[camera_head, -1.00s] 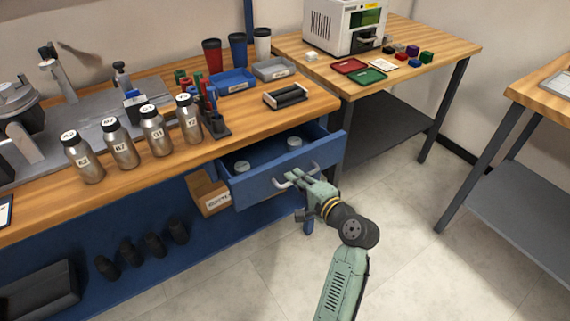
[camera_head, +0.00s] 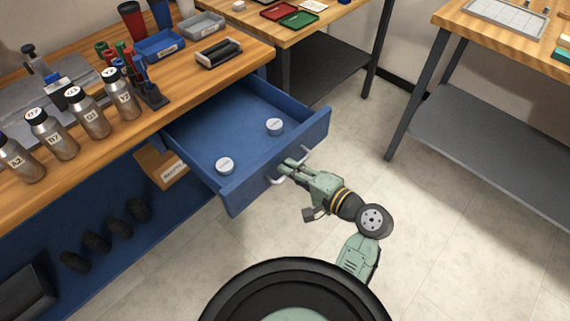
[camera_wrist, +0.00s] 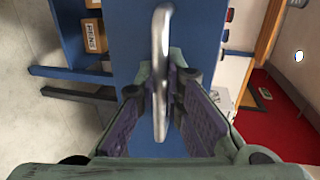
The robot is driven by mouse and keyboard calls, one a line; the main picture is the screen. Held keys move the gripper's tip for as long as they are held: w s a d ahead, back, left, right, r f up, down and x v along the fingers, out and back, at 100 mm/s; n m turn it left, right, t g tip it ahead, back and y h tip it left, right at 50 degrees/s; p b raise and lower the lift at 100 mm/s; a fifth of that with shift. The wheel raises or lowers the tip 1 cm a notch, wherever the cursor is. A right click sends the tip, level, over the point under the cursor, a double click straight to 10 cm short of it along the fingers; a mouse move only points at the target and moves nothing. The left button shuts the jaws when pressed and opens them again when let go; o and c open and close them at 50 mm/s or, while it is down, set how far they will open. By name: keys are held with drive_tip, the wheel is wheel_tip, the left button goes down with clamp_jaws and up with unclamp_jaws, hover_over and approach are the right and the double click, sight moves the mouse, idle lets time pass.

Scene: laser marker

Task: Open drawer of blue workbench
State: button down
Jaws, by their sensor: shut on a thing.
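The blue drawer (camera_head: 240,187) of the workbench (camera_head: 120,135) is pulled far out, with its inside showing. Two small round white-topped tins lie in it, one near the front left (camera_head: 225,165) and one further right (camera_head: 275,126). My gripper (camera_head: 288,168) is at the drawer front, at its silver bar handle (camera_head: 276,181). In the wrist view the handle (camera_wrist: 161,60) runs between the two finger pads (camera_wrist: 160,110), and the gripper is shut on it. The gripper hides the middle of the handle in the head view.
Labelled metal bottles (camera_head: 88,112), a blue tray (camera_head: 160,46) and a grey tray (camera_head: 202,24) stand on the bench top. A cardboard box (camera_head: 162,165) sits below the drawer. Another table (camera_head: 490,130) stands at right. Floor (camera_head: 350,130) between is clear.

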drive_tip(key=c, duration=1.7)
unclamp_jaws()
drive_tip(key=v, duration=1.2)
drive_tip(key=shift+f, duration=0.1)
